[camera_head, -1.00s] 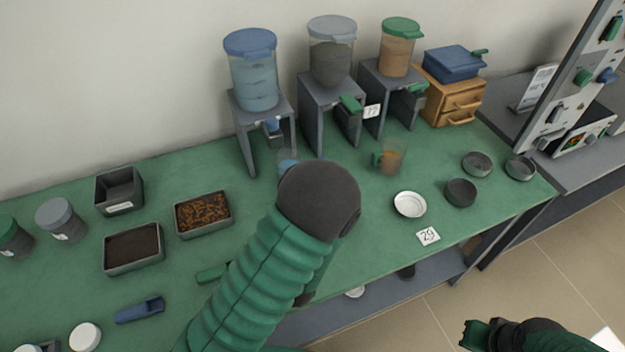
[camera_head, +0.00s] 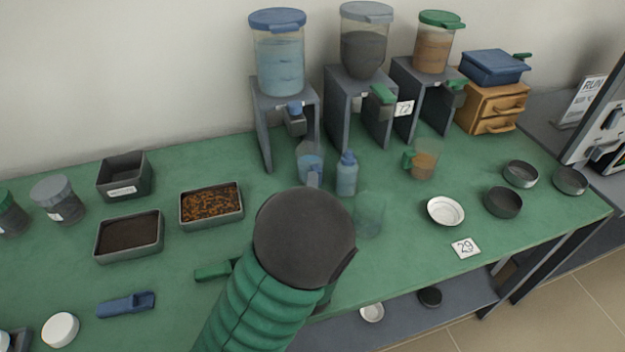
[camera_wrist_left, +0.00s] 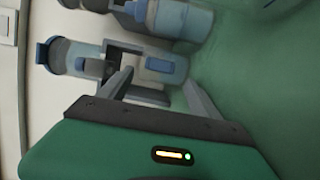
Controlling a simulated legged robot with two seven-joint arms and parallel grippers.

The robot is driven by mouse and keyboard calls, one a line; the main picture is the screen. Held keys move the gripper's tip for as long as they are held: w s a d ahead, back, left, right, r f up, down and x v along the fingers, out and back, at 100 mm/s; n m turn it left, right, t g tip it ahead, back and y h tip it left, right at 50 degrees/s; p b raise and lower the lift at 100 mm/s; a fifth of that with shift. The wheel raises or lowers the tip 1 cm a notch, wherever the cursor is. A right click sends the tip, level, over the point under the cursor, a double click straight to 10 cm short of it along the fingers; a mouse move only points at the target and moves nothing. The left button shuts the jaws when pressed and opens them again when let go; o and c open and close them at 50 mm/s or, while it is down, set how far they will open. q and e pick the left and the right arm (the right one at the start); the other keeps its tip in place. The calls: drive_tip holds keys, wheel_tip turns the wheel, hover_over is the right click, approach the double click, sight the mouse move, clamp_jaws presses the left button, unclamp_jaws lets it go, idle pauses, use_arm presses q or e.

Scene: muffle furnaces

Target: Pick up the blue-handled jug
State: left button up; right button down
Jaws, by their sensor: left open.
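The blue-handled jug (camera_head: 308,162) is clear with blue liquid and stands upright under the blue dispenser's tap. Its blue handle (camera_head: 314,180) faces the front. In the left wrist view the handle (camera_wrist_left: 159,65) appears between the fingertips of my left gripper (camera_wrist_left: 159,80). The gripper is open, its two grey fingers apart. I cannot tell how close they are to the handle. In the head view my left arm (camera_head: 303,230) hides this gripper. My right gripper is out of view.
A blue bottle (camera_head: 347,177) stands right beside the jug, with a clear glass (camera_head: 370,217) in front of it. The blue dispenser (camera_head: 281,70) rises behind. An orange-filled jug (camera_head: 423,163) stands farther right. A tray of brown pieces (camera_head: 211,222) lies left.

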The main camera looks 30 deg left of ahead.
sight(312, 169)
use_arm(q)
drive_tip(key=w+b, duration=0.1)
drive_tip(key=b, duration=0.1)
drive_tip(key=w+a+b, duration=0.1)
drive_tip(key=b, duration=0.2)
drive_tip(key=shift+a+f, duration=0.2)
drive_tip(key=shift+f, duration=0.15)
drive_tip(key=shift+w+a+r+p, duration=0.25)
drive_tip(key=shift+w+a, duration=0.1)
drive_tip(key=shift+w, duration=0.2)
drive_tip(key=shift+w+a+r+p, duration=0.2)
drive_tip(key=shift+w+a, duration=0.1)
drive_tip(key=shift+w, duration=0.25)
drive_tip(key=shift+c, duration=0.4)
drive_tip(key=shift+s+f, duration=0.1)
clamp_jaws()
